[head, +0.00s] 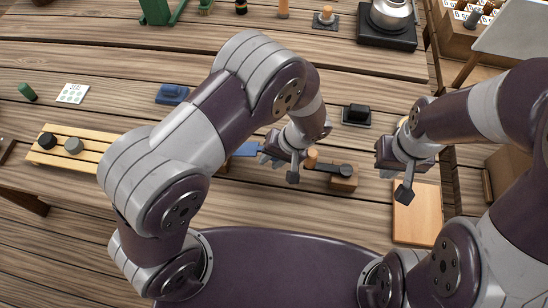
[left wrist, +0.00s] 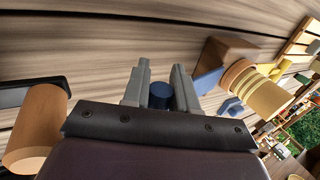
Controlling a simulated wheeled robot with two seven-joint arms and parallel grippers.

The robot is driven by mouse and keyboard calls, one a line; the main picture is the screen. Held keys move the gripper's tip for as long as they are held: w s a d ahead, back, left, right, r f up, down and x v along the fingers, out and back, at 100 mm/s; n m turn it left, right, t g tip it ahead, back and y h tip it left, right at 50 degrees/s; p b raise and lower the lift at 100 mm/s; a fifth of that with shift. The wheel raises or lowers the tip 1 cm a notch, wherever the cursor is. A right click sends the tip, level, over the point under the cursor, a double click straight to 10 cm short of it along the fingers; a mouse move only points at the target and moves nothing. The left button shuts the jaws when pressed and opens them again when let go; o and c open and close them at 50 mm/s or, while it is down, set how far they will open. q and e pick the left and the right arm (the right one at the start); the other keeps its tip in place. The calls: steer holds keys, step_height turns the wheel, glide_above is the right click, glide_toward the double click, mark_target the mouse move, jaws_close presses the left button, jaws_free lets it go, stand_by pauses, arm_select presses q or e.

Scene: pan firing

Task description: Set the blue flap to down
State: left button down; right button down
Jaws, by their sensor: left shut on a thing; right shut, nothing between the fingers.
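A flat blue piece, which looks like the blue flap (head: 247,149), lies by a brown block, partly hidden behind my left arm. In the left wrist view a blue piece (left wrist: 207,82) shows by a brown block (left wrist: 230,50), right of the fingers. My left gripper (head: 293,172) is just right of the flap. Its fingers are shut on a dark blue cylinder (left wrist: 161,96); I cannot tell whether this is part of the flap. My right gripper (head: 404,190) is shut and empty, well to the right.
A black lever (head: 330,168) with a wooden knob (head: 312,158) stands on a wooden block (head: 343,184) close right of my left gripper. A black object on a pad (head: 356,114) is behind. A wooden board (head: 417,222) lies below my right gripper. A slatted rack (head: 95,150) is left.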

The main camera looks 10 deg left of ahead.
arm_select(q)
steer(key=shift+a, duration=0.25)
steer(key=c, duration=1.2)
jaws_free()
steer(key=shift+o, duration=1.2)
steer(key=shift+a+f, duration=0.1)
steer(key=shift+a, duration=0.1)
arm_select(e)
steer(key=shift+w+a, duration=0.1)
steer(key=shift+a, duration=0.15)
arm_select(q)
steer(key=shift+w, duration=0.1)
